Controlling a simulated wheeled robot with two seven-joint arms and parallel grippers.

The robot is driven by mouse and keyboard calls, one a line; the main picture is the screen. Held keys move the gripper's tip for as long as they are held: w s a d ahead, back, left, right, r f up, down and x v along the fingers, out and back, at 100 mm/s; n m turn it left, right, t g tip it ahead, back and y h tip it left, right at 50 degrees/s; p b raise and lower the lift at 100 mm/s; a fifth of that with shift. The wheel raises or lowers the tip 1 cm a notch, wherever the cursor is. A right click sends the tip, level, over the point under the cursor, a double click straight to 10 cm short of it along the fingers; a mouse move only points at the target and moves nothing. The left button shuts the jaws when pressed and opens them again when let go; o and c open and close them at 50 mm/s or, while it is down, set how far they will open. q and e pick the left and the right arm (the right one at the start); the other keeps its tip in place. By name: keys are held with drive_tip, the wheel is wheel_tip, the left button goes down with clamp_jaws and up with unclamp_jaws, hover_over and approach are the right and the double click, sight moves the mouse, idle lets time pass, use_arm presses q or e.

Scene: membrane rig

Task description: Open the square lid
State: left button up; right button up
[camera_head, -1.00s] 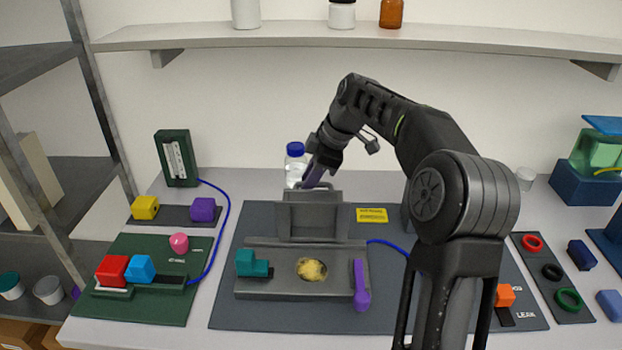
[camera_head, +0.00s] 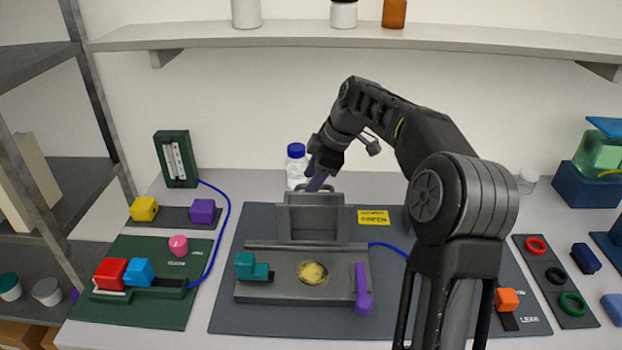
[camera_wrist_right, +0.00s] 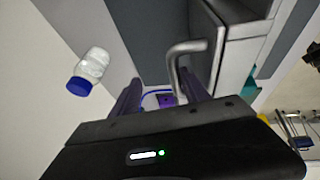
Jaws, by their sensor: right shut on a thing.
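The grey square lid (camera_head: 313,222) stands raised, close to upright, at the back of a grey rig base (camera_head: 262,291). Its bar handle is at the upper edge and also shows in the right wrist view (camera_wrist_right: 184,50). A round yellowish patch (camera_head: 313,272) lies exposed in the base in front of the lid. My right gripper (camera_head: 316,187) reaches from behind and above to the lid's upper edge and is shut on the handle. Its dark purple fingers hide part of the contact. My left gripper is not in view.
A blue-capped bottle (camera_head: 296,163) stands just behind the gripper. A teal block (camera_head: 250,266) and a purple lever (camera_head: 362,290) flank the patch. A blue cable (camera_head: 390,246) runs right of the lid. A shelf (camera_head: 230,38) spans the wall above.

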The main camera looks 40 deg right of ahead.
drive_tip(key=shift+w+d+r, duration=0.1)
drive_tip(key=shift+d+r, duration=0.15)
drive_tip(key=shift+r, duration=0.15)
drive_tip(key=v, duration=0.7)
drive_tip(key=shift+a+b, duration=0.15)
drive_tip(key=shift+b, duration=0.2)
drive_tip(key=shift+s, duration=0.25)
